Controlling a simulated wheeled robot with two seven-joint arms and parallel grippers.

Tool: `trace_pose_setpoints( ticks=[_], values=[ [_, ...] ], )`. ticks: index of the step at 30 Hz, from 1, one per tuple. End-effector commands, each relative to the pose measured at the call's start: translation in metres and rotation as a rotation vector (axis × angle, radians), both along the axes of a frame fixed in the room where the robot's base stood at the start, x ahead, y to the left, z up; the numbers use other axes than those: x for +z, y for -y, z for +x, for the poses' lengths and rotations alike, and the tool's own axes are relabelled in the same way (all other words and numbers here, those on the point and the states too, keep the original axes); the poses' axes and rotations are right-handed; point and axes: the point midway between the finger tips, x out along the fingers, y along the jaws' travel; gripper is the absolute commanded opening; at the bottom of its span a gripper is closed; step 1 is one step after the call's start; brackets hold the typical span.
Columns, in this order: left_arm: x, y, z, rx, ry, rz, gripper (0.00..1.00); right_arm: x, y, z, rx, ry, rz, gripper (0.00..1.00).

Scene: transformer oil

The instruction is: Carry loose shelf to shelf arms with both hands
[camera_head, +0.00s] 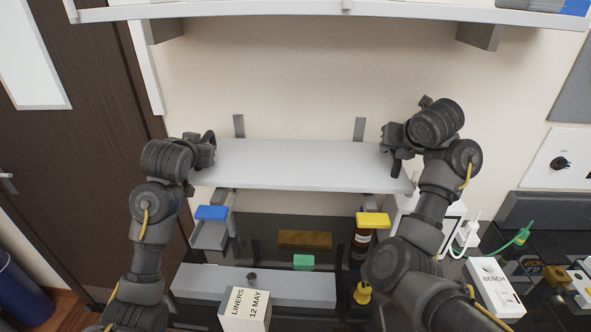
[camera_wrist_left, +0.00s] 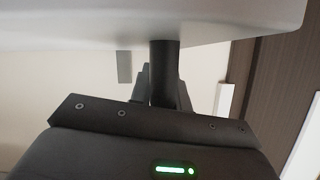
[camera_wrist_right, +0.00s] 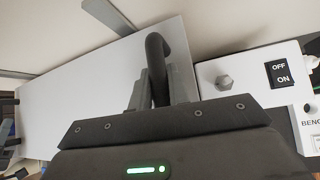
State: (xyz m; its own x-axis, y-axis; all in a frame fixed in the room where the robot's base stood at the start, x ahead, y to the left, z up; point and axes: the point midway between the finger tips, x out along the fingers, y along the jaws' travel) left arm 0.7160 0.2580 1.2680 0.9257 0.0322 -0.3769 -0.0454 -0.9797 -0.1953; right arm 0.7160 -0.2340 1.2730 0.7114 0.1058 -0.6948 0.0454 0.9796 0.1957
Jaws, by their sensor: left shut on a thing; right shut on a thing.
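The loose shelf (camera_head: 295,165) is a long pale grey board, roughly level in front of the wall. My left gripper (camera_head: 207,150) is shut on a dark handle at its left end. My right gripper (camera_head: 393,155) is shut on the dark handle at its right end. The right wrist view shows this curved handle (camera_wrist_right: 157,65) between the fingers, with the shelf (camera_wrist_right: 90,85) beyond. The left wrist view shows the shelf's pale surface (camera_wrist_left: 130,25). Grey shelf arms, left (camera_head: 239,126) and right (camera_head: 359,128), show behind the board. Whether it touches them is hidden.
A higher fixed shelf (camera_head: 330,10) spans above. Below are a blue-topped holder (camera_head: 211,213), a yellow-capped brown bottle (camera_head: 362,240), a liners box (camera_head: 245,310) and a white switch box (camera_head: 495,287). A dark door (camera_head: 85,130) stands left.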

Motion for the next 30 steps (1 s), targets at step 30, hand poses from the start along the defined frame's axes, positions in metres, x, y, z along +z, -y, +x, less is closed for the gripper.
trace_pose_setpoints(
  ticks=[30],
  values=[
    [-0.008,0.000,-0.007,0.000,0.003,-0.001,0.40,-0.012,0.000,0.000,0.001,0.000,-0.001,0.40]
  ],
)
